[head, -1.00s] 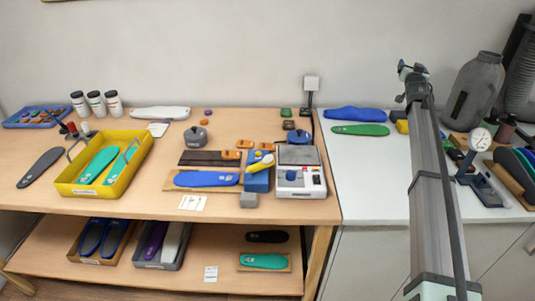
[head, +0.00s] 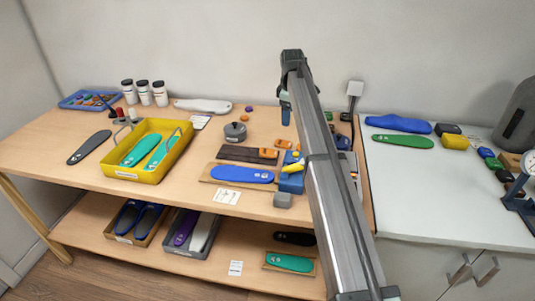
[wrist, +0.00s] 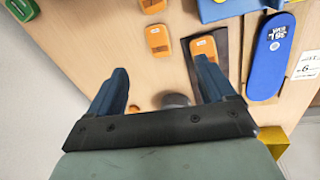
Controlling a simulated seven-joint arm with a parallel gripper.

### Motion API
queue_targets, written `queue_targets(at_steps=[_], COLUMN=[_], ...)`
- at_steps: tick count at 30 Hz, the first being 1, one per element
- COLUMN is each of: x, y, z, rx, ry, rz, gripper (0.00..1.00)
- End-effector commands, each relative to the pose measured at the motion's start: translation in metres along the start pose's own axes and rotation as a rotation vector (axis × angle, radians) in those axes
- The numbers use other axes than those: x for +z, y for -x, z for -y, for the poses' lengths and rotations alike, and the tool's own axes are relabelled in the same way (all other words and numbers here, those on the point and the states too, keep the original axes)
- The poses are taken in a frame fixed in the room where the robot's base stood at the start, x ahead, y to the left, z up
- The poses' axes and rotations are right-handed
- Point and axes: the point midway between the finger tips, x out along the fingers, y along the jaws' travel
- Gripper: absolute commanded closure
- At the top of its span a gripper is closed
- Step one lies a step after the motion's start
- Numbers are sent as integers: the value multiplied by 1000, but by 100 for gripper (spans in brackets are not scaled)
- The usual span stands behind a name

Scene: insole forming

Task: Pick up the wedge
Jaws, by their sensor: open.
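Several orange pieces lie on the wooden table; which one is the wedge I cannot tell for sure. One orange piece (head: 268,153) rests on a dark strip, and another orange piece (head: 284,144) lies beside it. In the wrist view one orange piece (wrist: 204,58) is on the dark strip near the right finger. A loose orange piece (wrist: 158,41) lies ahead, between the finger lines. My gripper (wrist: 161,68) is open and empty, its blue fingers pointing down above the table. In the head view my gripper (head: 286,117) is over the back of the table, partly hidden by my arm.
A blue insole (head: 242,174) on a board, a grey lidded pot (head: 235,132) and a yellow tray (head: 117,172) stand left of my arm. My arm covers much of the boxed device at right.

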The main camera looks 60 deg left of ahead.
Motion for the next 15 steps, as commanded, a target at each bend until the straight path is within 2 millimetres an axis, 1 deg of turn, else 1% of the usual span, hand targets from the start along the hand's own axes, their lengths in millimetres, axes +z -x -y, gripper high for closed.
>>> queue_targets(at_steps=[1,3,6,11,15], x=[-17,-31,-42,-46,-45], y=[4,8,12,7,-7], z=[16,33,48,57,59], rx=[-44,-96,-141,-164,-164], ry=[66,142,210,242,240], rz=[8,16,22,25,25], gripper=[17,17,17,17,17])
